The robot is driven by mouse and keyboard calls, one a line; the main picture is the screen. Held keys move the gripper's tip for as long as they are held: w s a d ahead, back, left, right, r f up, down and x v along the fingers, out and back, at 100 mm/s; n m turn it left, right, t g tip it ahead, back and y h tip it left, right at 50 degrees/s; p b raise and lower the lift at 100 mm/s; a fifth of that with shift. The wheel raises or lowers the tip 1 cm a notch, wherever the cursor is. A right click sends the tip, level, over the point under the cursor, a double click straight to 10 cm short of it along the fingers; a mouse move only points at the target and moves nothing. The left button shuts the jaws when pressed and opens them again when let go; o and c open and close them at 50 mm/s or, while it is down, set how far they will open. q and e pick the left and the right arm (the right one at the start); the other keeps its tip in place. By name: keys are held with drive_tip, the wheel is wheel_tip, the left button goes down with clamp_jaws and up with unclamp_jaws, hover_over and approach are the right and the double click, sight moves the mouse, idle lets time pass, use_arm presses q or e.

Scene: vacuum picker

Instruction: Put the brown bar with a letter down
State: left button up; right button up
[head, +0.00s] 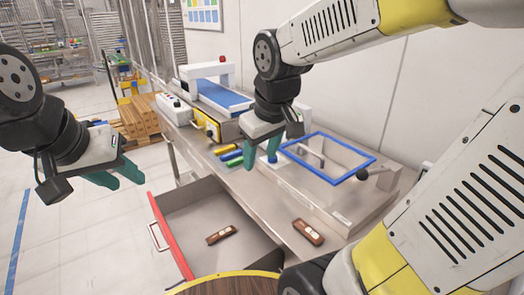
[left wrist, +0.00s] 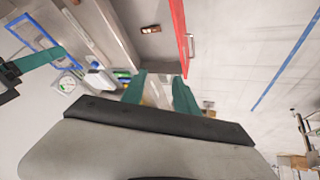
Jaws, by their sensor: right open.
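One brown bar (head: 222,234) with a pale mark lies in the open drawer (head: 180,208); it also shows in the left wrist view (left wrist: 150,29). Another brown bar (head: 308,232) with a pale mark lies on the metal worktop (head: 262,200) right of the drawer. The marks are too small to read as letters. My left gripper (head: 119,177) is open and empty, in the air left of the drawer's red front. Its teal fingers stand apart in the left wrist view (left wrist: 160,88). My right gripper (head: 262,154) is open above the worktop, beyond both bars, with no bar between its fingers.
A blue frame (head: 325,178) stands at the worktop's back right. Several coloured bars (head: 230,155) lie near my right gripper. A blue-belted conveyor (head: 222,95) stands farther back. A round wooden top (head: 230,287) is at the bottom edge. Floor left of the drawer is clear.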

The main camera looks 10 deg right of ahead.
drive_tip(key=s+d+r+m+t+y, duration=0.1)
drive_tip(key=s+r+m+t, duration=0.1)
drive_tip(key=s, duration=0.4)
drive_tip(key=r+m, duration=0.1)
drive_tip(key=m, duration=0.1)
drive_tip(key=shift+s+m, duration=0.25)
drive_tip(key=shift+m, duration=0.05)
use_arm(q)
drive_tip(key=shift+c, duration=0.5)
